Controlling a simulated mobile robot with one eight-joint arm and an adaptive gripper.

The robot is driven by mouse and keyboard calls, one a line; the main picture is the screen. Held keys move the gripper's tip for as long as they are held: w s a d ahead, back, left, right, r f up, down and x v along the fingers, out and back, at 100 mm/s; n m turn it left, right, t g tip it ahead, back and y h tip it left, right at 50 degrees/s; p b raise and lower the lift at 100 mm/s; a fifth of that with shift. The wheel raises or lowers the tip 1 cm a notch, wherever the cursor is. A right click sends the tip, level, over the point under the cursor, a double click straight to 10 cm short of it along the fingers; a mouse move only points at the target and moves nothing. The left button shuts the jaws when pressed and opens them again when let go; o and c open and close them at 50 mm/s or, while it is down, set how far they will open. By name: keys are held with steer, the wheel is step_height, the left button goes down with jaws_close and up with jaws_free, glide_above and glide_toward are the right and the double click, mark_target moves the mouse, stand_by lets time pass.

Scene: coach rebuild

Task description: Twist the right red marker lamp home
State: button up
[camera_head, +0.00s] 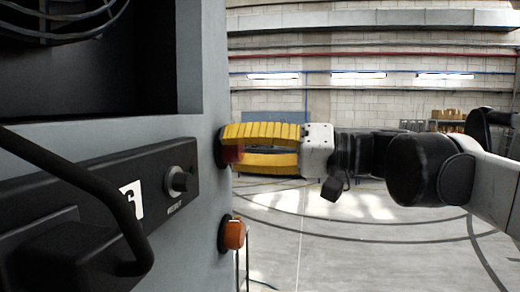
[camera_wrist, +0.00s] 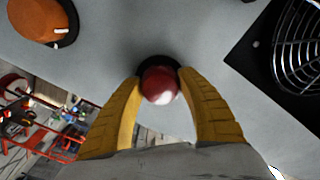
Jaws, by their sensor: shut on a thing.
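The red marker lamp (camera_wrist: 160,85) sits in its round black base (camera_wrist: 158,63) on the grey coach panel. In the head view the lamp (camera_head: 232,154) is at the panel's edge, partly hidden by my fingers. My gripper (camera_wrist: 159,84) has its two yellow fingers on either side of the lamp, shut on it. In the head view my gripper (camera_head: 232,146) reaches in from the right, roughly level. Whether the lamp is fully seated in its base cannot be told.
An orange lamp (camera_head: 234,235) sits below on the same panel; it also shows in the wrist view (camera_wrist: 38,20). A black control strip with a knob (camera_head: 178,182) is at left. Open floor lies to the right.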

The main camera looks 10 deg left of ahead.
steer(key=m+b, duration=0.1)
steer(key=m, duration=0.5)
steer(key=shift+m, duration=2.7)
steer(key=o, duration=1.2)
steer(key=s+d, duration=0.1)
steer(key=d, duration=1.1)
